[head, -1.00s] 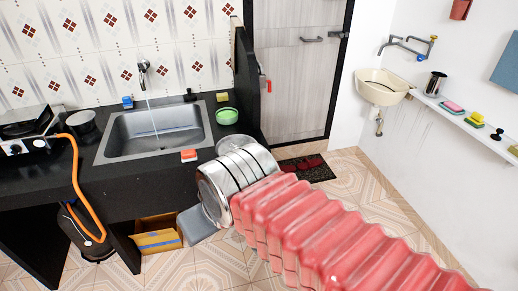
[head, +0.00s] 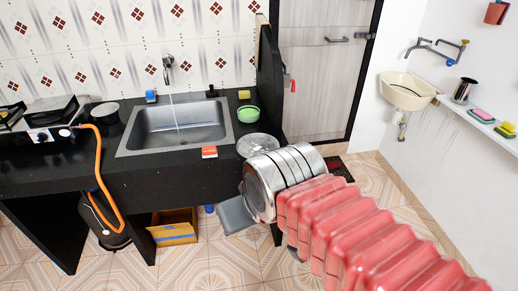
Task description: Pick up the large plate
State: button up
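A round, shiny metal plate (head: 258,145) lies on the black counter, right of the sink near the counter's right end. It is the only plate I can make out, and its near edge is close behind my arm's silver wrist. My red ribbed arm reaches in from the lower right and ends in that silver wrist. A grey flat part of my gripper (head: 236,215) shows beyond the wrist, in front of the counter and below its top. It is apart from the plate. The fingertips are not clear, so its opening cannot be judged.
The sink (head: 178,128) has running water. A red-and-white sponge (head: 209,152) and a green bowl (head: 248,114) are near the plate. A stove (head: 40,118) with an orange hose (head: 106,185) stands left. A cardboard box (head: 174,228) is on the floor under the counter.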

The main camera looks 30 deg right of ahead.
aim_at(251, 145)
jog(key=u, duration=0.05)
jog(key=i, duration=1)
jog(key=z, duration=0.05)
